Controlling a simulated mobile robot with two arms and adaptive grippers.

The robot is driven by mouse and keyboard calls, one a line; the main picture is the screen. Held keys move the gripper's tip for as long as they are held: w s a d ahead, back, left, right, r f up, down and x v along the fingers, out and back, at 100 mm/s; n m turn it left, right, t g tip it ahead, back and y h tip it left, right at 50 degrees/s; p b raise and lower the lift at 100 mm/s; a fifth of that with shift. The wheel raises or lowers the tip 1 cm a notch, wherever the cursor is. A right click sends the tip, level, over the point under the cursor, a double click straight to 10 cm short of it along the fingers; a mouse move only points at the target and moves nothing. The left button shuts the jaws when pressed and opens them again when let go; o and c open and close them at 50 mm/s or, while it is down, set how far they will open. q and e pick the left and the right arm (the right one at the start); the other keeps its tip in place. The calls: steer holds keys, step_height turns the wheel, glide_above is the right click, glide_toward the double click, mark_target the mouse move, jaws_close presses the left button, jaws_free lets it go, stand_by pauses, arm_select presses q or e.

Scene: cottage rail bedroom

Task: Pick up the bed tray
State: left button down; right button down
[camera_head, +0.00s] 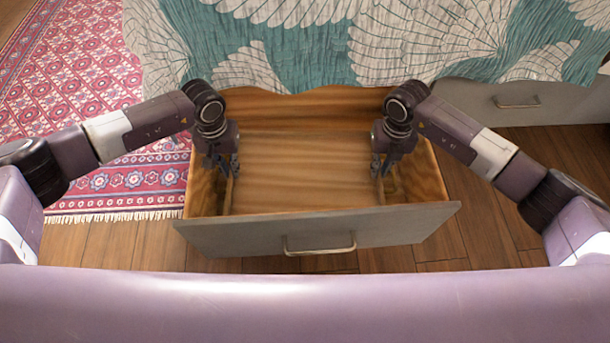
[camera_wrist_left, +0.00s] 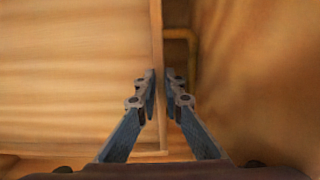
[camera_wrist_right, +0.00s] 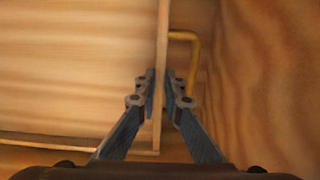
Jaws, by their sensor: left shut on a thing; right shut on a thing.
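The bed tray (camera_head: 305,172) is a flat wooden tray with low raised sides, lying inside an open drawer. It also shows in the left wrist view (camera_wrist_left: 70,75) and in the right wrist view (camera_wrist_right: 75,70). My left gripper (camera_head: 231,174) is shut on the tray's left side wall; its fingers straddle the thin wall in the left wrist view (camera_wrist_left: 161,85). My right gripper (camera_head: 381,172) is shut on the tray's right side wall, as the right wrist view (camera_wrist_right: 162,85) also shows. I cannot tell whether the tray is lifted off the drawer floor.
The open drawer (camera_head: 320,233) has a grey front with a metal handle and wooden walls close outside both grippers. A bed with a teal and white cover (camera_head: 300,45) stands behind it. Another grey drawer (camera_head: 560,103) is shut at right. A red patterned rug (camera_head: 80,90) lies at left.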

arm_select(q)
steer(key=shift+r, duration=0.2)
arm_select(e)
steer(key=shift+r, duration=0.2)
